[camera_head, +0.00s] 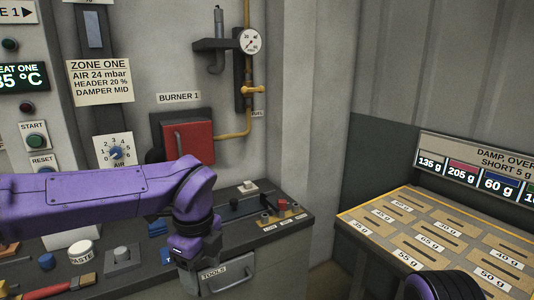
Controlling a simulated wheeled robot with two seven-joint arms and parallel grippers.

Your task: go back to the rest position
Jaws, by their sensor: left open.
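My purple left arm reaches in from the left across the bench. Its dark gripper (190,258) hangs down at the end, in front of the bench edge and the drawer marked TOOLS. The jaws are open, and I see nothing held between them. A rounded black and purple part of my own body, seemingly my right arm, shows at the bottom right edge. The right gripper itself is not in view.
A dark bench (290,222) with small tools runs below my left arm. A red burner door (187,143), a dial (116,153) and a gauge (249,41) are on the wall. At right stands a slotted weight board (452,228) with a label panel (480,165).

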